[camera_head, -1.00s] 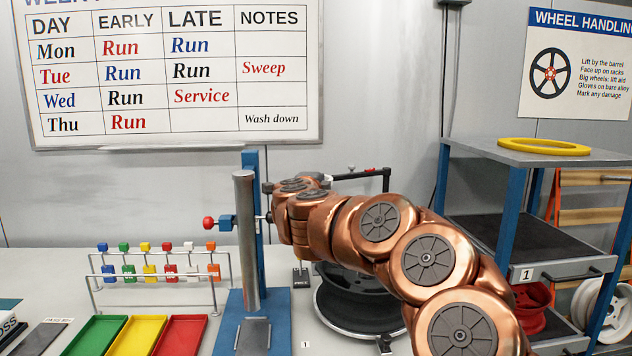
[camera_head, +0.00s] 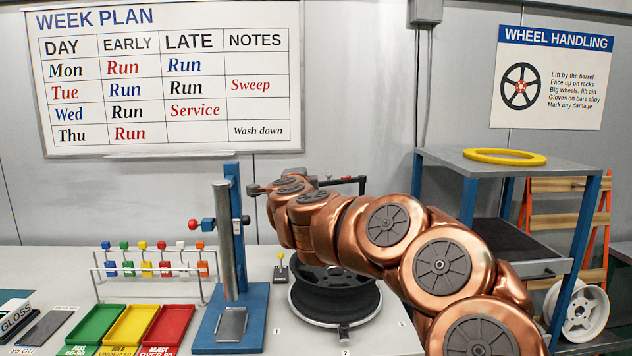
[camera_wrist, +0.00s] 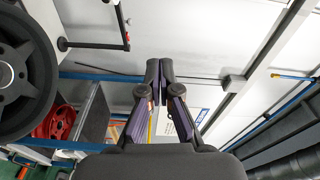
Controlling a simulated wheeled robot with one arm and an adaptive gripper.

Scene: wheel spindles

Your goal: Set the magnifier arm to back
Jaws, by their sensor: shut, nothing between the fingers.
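No lens that I can clearly identify as the magnifier shows. A thin black arm with a red part near its end (camera_head: 346,180) stands out behind my wrist, above the black wheel (camera_head: 336,305); I cannot tell whether it is the magnifier arm. It also shows in the wrist view (camera_wrist: 95,45), left of my fingers and apart from them. My gripper (camera_head: 252,190) points left, just right of the steel column's upper part in the picture. In the wrist view its fingertips (camera_wrist: 160,65) are together with nothing between them. My arm hides part of the wheel.
A blue stand with a steel column (camera_head: 226,240) and red knob (camera_head: 194,225) is left of the wheel. A small yellow-topped lever (camera_head: 281,268) stands between them. Colored trays (camera_head: 132,328) and a peg rack (camera_head: 150,270) are further left. A shelf rack (camera_head: 520,165) stands right.

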